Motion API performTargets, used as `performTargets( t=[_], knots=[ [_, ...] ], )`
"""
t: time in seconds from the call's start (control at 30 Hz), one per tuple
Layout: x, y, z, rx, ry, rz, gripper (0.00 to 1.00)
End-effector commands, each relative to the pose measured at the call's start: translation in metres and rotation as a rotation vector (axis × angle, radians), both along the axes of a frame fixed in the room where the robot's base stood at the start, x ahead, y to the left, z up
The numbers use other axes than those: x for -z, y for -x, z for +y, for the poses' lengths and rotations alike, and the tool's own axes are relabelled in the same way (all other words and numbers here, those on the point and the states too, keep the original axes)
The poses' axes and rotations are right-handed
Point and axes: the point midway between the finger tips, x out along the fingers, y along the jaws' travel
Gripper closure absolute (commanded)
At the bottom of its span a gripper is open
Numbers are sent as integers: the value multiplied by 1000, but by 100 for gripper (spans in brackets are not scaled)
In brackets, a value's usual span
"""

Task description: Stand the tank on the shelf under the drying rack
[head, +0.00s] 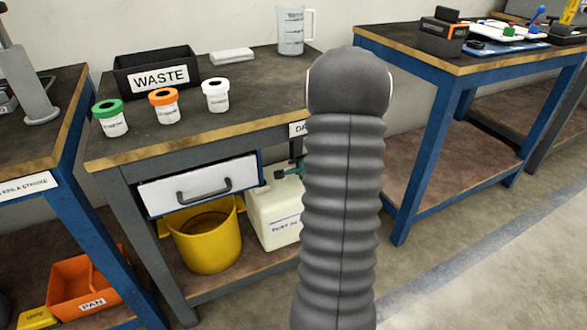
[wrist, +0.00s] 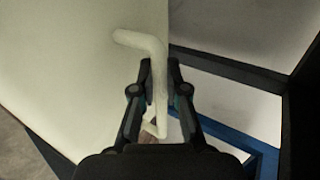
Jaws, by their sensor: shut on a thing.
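The tank (head: 272,212) is a cream canister with partly hidden lettering on its side. In the head view it is upright below the bench top, right of the yellow bucket; my arm covers its right side. My gripper (wrist: 160,72) is shut on the tank's pale bent handle (wrist: 158,50) in the wrist view. In the head view only a small dark and teal part of the gripper shows at the tank's top. I cannot tell whether the tank's base touches the shelf (head: 237,287). A cut-off label beginning "DR" (head: 297,129) is on the bench edge; no rack shows clearly.
A yellow bucket (head: 205,240) stands on the shelf, under a white-fronted drawer (head: 190,190). The bench top holds a waste bin (head: 155,78), three lidded jars and a clear jug (head: 292,30). A blue-framed table (head: 425,150) stands right, with open floor before it.

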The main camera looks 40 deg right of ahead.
Motion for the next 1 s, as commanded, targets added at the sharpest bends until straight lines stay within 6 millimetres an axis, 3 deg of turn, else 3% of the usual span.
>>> performTargets(
  t=[0.47,0.5,0.57,0.6,1.0],
  knots=[
    [3,0,-2,2,3,-7,100],
    [6,1,-1,2,1,-1,80],
    [6,1,-1,2,1,-1,65],
    [6,1,-1,2,1,-1,62],
    [-2,6,-1,3,2,-3,62]
  ],
)
